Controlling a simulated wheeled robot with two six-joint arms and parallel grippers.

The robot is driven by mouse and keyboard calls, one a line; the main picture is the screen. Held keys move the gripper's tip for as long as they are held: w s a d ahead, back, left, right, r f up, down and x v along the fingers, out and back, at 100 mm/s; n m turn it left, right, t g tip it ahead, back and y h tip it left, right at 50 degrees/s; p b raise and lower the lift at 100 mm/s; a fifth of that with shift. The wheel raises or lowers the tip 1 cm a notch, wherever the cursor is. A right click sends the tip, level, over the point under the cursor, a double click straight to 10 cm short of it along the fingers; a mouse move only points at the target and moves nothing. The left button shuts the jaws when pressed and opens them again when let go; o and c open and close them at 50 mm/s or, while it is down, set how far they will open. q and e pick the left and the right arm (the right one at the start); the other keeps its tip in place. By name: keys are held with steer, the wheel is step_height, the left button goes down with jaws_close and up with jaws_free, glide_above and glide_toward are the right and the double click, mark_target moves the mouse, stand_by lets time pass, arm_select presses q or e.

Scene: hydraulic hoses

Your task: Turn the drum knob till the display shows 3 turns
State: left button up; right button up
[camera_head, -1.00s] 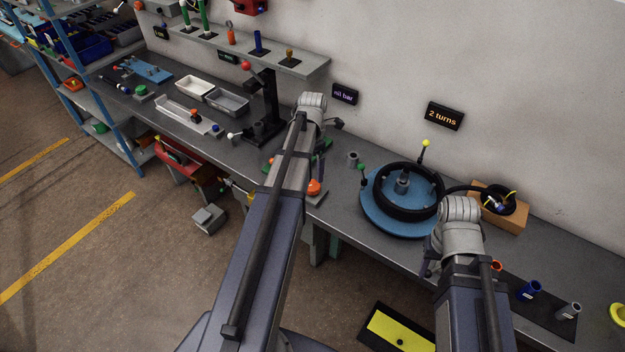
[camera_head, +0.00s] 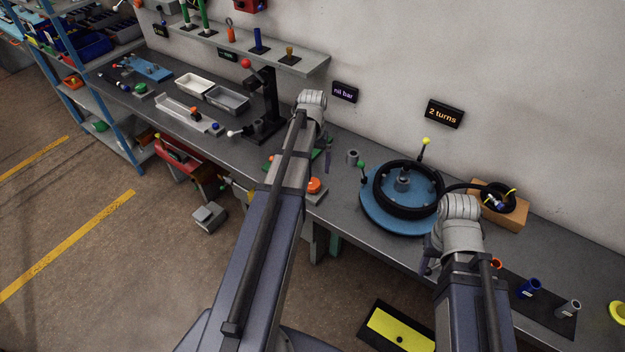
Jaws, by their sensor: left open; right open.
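The blue drum (camera_head: 378,222) lies flat on the bench with a black hose coiled on it. A post with a yellow knob (camera_head: 425,141) stands at its rear edge, and a green-topped post (camera_head: 361,166) stands at its left. I cannot tell for sure which of them is the drum knob. The display (camera_head: 444,113) on the wall reads "2 turns". My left gripper (camera_head: 328,158) is open, left of the drum and apart from it, partly hidden by its wrist. My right gripper (camera_head: 424,264) is open at the drum's front right, mostly hidden behind its arm; I cannot see contact.
The hose runs right to an orange-brown block (camera_head: 509,216) with a black ring. Blue (camera_head: 530,288) and grey (camera_head: 569,309) cups stand at the front right. A grey cylinder (camera_head: 352,157) and an orange button (camera_head: 314,185) are left of the drum. A "nil bar" display (camera_head: 344,92) hangs behind.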

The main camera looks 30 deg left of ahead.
mark_target(312, 183)
arm_select(q)
steer(key=shift+m, duration=0.4)
step_height(312, 183, down, 8)
steer(key=b, duration=0.8)
steer(key=shift+r, duration=0.1)
steer(key=shift+c, duration=0.4)
steer(key=c, duration=1.3)
